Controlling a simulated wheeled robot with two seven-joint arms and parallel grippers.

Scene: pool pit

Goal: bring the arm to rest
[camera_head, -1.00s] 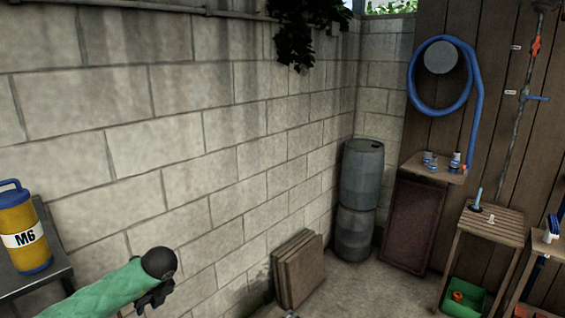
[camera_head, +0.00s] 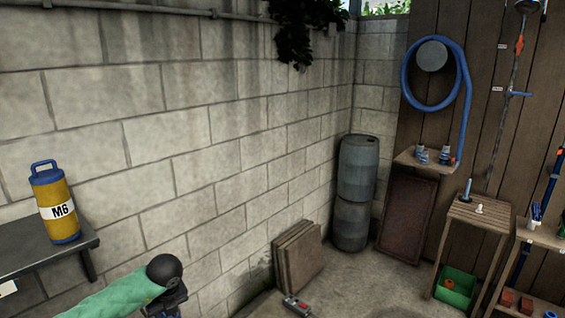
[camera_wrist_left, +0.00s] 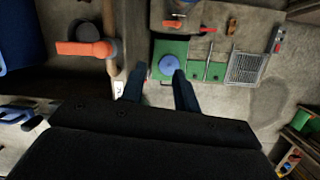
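My left arm in its green sleeve (camera_head: 125,293) comes in at the lower left of the head view, with a black rounded joint (camera_head: 165,270) at its end. My left gripper (camera_wrist_left: 159,84) shows in the left wrist view. Its two dark fingers stand apart with nothing between them. Beyond the fingertips, apparently well below, lies a green mat (camera_wrist_left: 199,71) with a blue disc (camera_wrist_left: 169,64) on it. My right arm and gripper are not in view.
Brown panels (camera_head: 298,255) lean on the block wall. Barrels (camera_head: 352,223) and a wooden stand (camera_head: 470,220) are farther right. A red-and-grey object (camera_head: 296,305) lies on the floor.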

